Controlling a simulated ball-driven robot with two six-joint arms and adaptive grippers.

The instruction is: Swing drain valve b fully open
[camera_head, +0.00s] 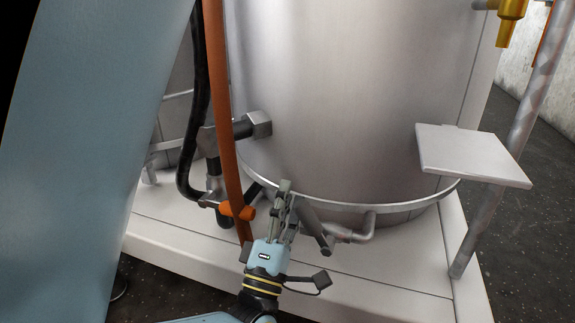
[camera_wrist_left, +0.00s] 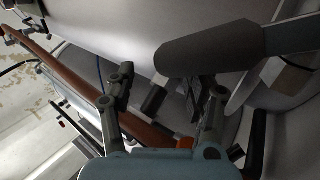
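My left gripper (camera_head: 285,191) reaches up from the bottom of the head view, at the foot of a large metal tank (camera_head: 350,100). Its fingers stand apart with a gap in the left wrist view (camera_wrist_left: 168,88), and I see nothing clamped between them. A dark grey lever-like part (camera_head: 315,226) lies just right of the fingers. A thick grey bar (camera_wrist_left: 210,48) shows close beyond the fingers in the wrist view. An orange handle-like part (camera_head: 238,211) is left of the gripper. No label shows, so I cannot tell which part is drain valve b. My right gripper is out of view.
An orange-brown hose (camera_head: 220,110) and a black hose (camera_head: 201,80) run down left of the tank. A small bent pipe (camera_head: 352,234) is at the tank's foot. A white plate (camera_head: 472,154) and a slanted metal post (camera_head: 510,150) stand at the right. The pale platform's front is clear.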

